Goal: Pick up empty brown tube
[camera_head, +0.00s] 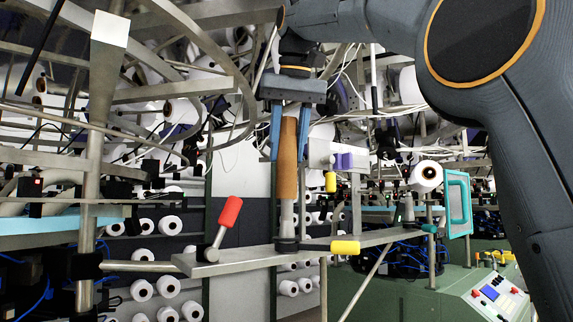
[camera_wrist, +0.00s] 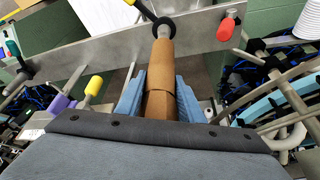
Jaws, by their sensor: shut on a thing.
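The empty brown tube (camera_head: 287,160) stands upright on a peg of the grey metal bar, its lower end just above the grey base of the peg. My gripper (camera_head: 290,150) comes down from above with a blue finger on either side of the tube's upper part. In the wrist view the brown tube (camera_wrist: 160,82) runs between the two blue fingers of my gripper (camera_wrist: 160,95), which are shut on it. The tube's far end points to a black ring on the bar.
The metal bar (camera_head: 240,262) carries a red-tipped peg (camera_head: 229,211) to the left and a yellow-tipped peg (camera_head: 345,247) to the right. A purple piece (camera_head: 343,160) and a teal frame (camera_head: 458,203) are at the right. Pipes and wires crowd the upper left.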

